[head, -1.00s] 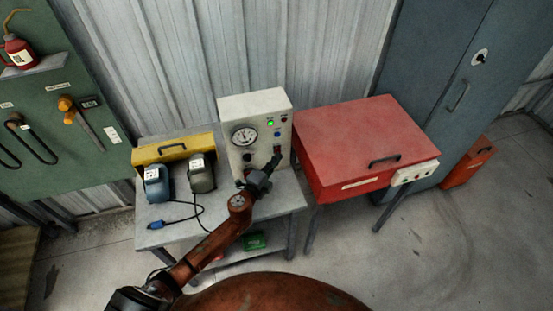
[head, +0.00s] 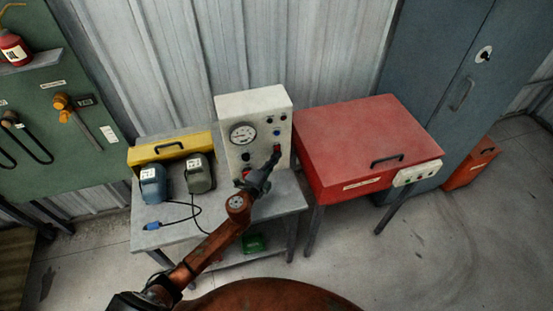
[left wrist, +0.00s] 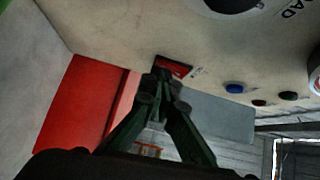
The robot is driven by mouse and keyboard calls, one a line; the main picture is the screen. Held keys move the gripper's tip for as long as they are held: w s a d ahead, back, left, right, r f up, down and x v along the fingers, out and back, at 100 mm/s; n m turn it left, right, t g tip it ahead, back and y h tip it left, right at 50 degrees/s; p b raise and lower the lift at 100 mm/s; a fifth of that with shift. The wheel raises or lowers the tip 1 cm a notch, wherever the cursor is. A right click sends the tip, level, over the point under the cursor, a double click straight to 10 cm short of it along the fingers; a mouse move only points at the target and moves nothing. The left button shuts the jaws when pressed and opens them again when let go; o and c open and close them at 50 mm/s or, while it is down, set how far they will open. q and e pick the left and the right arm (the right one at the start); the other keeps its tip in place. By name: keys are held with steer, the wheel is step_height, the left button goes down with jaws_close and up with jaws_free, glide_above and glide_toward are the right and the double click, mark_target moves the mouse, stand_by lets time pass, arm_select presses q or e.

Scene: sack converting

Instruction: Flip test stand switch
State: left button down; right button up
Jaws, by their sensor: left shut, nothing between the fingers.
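The test stand (head: 252,104) is a white box with a round gauge, lamps and knobs on its sloping front. It stands on a grey table. Its red switch (left wrist: 178,68) shows at the edge of the panel in the left wrist view, partly hidden by my fingertips. My left gripper (head: 276,153) is shut and empty, with its tips at the switch in the head view. In the left wrist view the gripper (left wrist: 161,76) overlaps the switch; I cannot tell whether it presses on it. The lamp that was green looks dark. My right gripper is not in view.
A blue unit (head: 153,186) and a grey-green unit (head: 199,175) stand left of the stand, before a yellow case (head: 170,147). A cable with a blue plug (head: 152,226) lies on the table (head: 220,221). A red lidded box (head: 345,135) is close on the right.

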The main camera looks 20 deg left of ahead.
arm_select(q)
steer(key=s+f, duration=0.1)
steer(key=s, duration=1.2)
steer(key=shift+d+f+b, duration=0.15)
steer(key=shift+f+b, duration=0.05)
steer(key=shift+b, duration=0.1)
